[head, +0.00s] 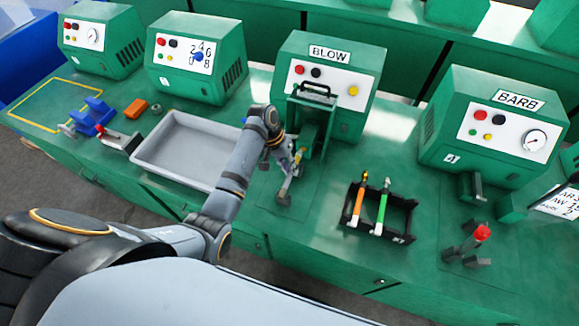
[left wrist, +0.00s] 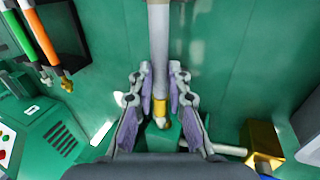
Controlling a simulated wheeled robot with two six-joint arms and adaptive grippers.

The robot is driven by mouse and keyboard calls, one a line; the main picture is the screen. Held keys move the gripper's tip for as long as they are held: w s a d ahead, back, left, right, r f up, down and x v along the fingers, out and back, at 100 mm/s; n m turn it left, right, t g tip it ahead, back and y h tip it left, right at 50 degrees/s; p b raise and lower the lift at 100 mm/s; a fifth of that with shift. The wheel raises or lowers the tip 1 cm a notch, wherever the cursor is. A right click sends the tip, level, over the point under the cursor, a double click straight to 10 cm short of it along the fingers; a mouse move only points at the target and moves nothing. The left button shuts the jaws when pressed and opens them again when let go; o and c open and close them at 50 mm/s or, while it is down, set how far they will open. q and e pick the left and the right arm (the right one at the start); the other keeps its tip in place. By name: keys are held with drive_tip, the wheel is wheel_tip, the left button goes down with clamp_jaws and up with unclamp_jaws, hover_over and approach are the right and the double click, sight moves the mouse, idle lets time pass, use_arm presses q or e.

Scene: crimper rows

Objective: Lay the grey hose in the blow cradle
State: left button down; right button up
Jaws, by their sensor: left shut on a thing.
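The grey hose (left wrist: 158,45) has a brass end (left wrist: 160,108) and runs straight between the purple finger pads of my left gripper (left wrist: 160,98). My left gripper (head: 291,158) is shut on it, in front of the BLOW machine (head: 326,75). In the head view the hose (head: 288,181) slopes down towards the bench front. A green block (left wrist: 163,137), perhaps part of the blow cradle, shows by the brass end in the left wrist view. My gripper partly hides this area, so I cannot tell whether the hose touches the cradle. My right gripper is not in view.
A black rack (head: 404,215) to the right holds an orange hose (head: 358,203) and a green hose (head: 382,209). A grey tray (head: 150,160) lies to the left. The BARB machine (head: 490,110) and a red-topped lever (head: 481,233) stand right. Bare bench lies between gripper and rack.

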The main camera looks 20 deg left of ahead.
use_arm(q)
drive_tip(key=shift+f, duration=1)
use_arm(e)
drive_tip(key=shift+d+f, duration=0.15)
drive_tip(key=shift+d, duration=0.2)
use_arm(q)
drive_tip(key=c, duration=1.2)
unclamp_jaws()
drive_tip(key=v, duration=1.2)
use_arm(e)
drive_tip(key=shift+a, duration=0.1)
use_arm(q)
drive_tip(key=shift+s+f, duration=0.1)
